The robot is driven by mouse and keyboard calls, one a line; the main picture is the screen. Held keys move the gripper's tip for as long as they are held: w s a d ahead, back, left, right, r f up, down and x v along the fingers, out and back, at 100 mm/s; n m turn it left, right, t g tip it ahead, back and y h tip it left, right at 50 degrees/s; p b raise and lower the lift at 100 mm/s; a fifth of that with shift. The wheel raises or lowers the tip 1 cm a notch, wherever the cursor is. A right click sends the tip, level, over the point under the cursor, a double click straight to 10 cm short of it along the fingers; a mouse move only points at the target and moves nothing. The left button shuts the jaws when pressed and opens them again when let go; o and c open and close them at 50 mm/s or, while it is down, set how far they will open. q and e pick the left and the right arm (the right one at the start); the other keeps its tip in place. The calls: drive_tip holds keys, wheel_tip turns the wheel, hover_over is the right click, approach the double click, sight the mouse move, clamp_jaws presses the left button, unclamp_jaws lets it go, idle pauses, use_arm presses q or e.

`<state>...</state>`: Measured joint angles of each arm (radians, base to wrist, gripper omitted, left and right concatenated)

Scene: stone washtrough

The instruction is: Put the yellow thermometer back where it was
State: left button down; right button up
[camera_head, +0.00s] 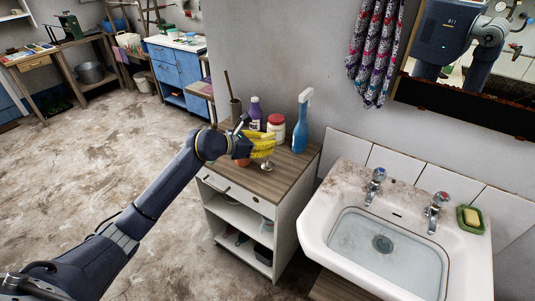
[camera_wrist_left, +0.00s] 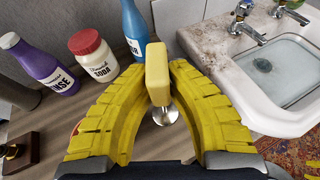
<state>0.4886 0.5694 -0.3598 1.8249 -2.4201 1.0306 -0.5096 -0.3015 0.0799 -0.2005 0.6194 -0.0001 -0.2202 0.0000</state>
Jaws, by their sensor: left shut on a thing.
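The yellow thermometer (camera_wrist_left: 157,75) is a yellow block with a silver round part (camera_wrist_left: 166,115) below it. My left gripper (camera_head: 263,146), with ribbed yellow fingers, is shut on it; the fingers also show on both sides of it in the left wrist view (camera_wrist_left: 160,95). In the head view the silver part (camera_head: 266,166) shows just below the fingers, over the wooden top of the white cabinet (camera_head: 285,172). I cannot tell whether it touches the top. The fingers hide much of the thermometer in the head view.
Behind the gripper on the cabinet stand a purple bottle (camera_head: 255,108), a red-lidded soda jar (camera_head: 276,127) and a blue spray bottle (camera_head: 302,122). The white sink (camera_head: 318,205) is to the right, with a soap dish (camera_head: 471,219). The cabinet's front right top looks clear.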

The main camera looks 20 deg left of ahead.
use_arm(q)
hover_over(267, 165)
drive_tip(key=shift+f, duration=2.25)
drive_tip(key=shift+f, duration=0.1)
drive_tip(key=c, duration=1.4)
unclamp_jaws()
drive_tip(key=v, duration=1.2)
